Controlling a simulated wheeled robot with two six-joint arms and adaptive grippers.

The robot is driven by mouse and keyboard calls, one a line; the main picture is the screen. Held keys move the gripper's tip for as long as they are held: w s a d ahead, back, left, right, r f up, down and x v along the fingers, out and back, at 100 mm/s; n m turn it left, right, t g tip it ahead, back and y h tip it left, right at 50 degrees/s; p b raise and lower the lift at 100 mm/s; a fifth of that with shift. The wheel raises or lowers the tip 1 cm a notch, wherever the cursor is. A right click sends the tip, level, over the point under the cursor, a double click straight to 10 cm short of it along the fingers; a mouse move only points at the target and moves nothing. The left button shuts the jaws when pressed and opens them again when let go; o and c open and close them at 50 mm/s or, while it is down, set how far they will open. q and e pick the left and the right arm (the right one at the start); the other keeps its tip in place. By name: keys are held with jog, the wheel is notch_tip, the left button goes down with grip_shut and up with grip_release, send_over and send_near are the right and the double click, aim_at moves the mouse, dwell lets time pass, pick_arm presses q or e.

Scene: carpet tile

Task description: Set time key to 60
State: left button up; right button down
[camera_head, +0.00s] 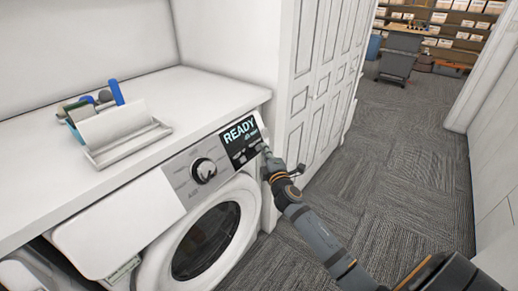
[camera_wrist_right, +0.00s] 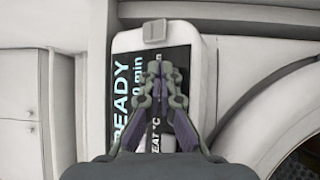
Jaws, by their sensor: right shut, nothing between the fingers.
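The washing machine's control panel (camera_head: 182,178) has a round dial (camera_head: 203,170) and a dark display (camera_head: 235,134). The display reads READY, with a smaller minutes line under it that is too small to read surely. In the right wrist view, the display (camera_wrist_right: 122,80) shows READY sideways and "0 min", with the leading digits hidden. My right gripper (camera_head: 264,152) is shut and empty at the right end of the panel. In the wrist view its fingertips (camera_wrist_right: 160,72) lie over the display, covering part of the lettering and any keys there. I cannot tell whether they touch. My left gripper is not in view.
A grey square piece (camera_wrist_right: 154,31) sits at the panel's end. The round washer door (camera_head: 206,240) is below the panel. A white tray (camera_head: 128,150) stands on the counter (camera_head: 40,160). White cabinet doors (camera_head: 318,85) rise close by; carpet (camera_head: 400,150) is open to the right.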

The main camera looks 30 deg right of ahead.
jog(key=shift+w+a+f, duration=0.1)
jog(key=shift+w+f, duration=0.05)
jog(key=shift+w, duration=0.15)
dwell(0.6)
dwell(0.3)
jog(key=shift+s+d+r, duration=0.3)
jog(key=shift+s+r, duration=0.05)
jog(key=shift+s, duration=0.3)
jog(key=shift+s+d+r+p, duration=0.1)
jog(key=shift+s+d+r, duration=0.25)
jog(key=shift+s, duration=0.35)
jog(key=shift+s+d+r+p, duration=0.1)
jog(key=shift+s+d+r, duration=0.1)
jog(key=shift+s+r, duration=0.35)
jog(key=shift+s+d+r+p, duration=0.1)
jog(key=shift+s+d+r, duration=0.2)
jog(key=shift+s, duration=0.5)
jog(key=shift+f, duration=0.1)
dwell(0.6)
jog(key=s+r, duration=0.1)
jog(key=s+d, duration=0.1)
jog(key=s, duration=0.1)
jog(key=shift+d+r, duration=0.1)
jog(key=shift+r, duration=0.3)
